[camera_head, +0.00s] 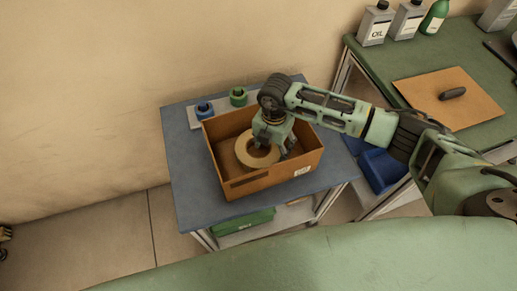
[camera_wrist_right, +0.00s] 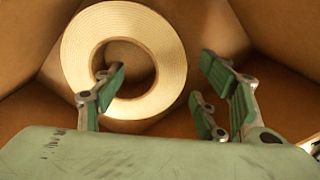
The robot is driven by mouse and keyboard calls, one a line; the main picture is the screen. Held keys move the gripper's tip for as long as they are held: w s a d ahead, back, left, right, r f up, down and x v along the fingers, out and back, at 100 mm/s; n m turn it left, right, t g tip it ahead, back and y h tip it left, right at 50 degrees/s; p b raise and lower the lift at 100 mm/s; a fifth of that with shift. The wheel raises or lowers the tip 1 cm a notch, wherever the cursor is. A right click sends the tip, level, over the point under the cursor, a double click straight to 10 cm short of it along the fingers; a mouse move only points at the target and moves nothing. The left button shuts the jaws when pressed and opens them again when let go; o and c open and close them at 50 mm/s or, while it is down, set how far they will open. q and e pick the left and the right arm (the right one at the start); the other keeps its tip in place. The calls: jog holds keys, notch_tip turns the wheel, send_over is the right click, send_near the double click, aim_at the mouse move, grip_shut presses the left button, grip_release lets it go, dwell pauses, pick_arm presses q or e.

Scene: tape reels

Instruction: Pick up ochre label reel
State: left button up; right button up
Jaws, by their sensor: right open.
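A pale tan reel (camera_head: 243,153), the only ochre-like one I see, lies in an open cardboard box (camera_head: 262,183) on the blue-topped table. It also shows in the right wrist view as a ring (camera_wrist_right: 122,18) with an open hole. My right gripper (camera_head: 275,144) reaches down into the box over the reel. In the wrist view its fingers (camera_wrist_right: 158,75) are spread apart. One finger overlaps the reel's hole and the others lie to the right of the ring. I cannot tell whether any finger touches the reel. My left gripper is not in view.
The cardboard walls surround the gripper closely. A green bench (camera_head: 440,55) with bottles and a brown board (camera_head: 449,97) stands at the right. The table's left side is clear.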

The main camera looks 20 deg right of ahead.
aim_at(271, 152)
jog(key=shift+f, duration=1.85)
jog(key=shift+a, duration=0.1)
grip_shut()
jog(key=shift+r, duration=0.1)
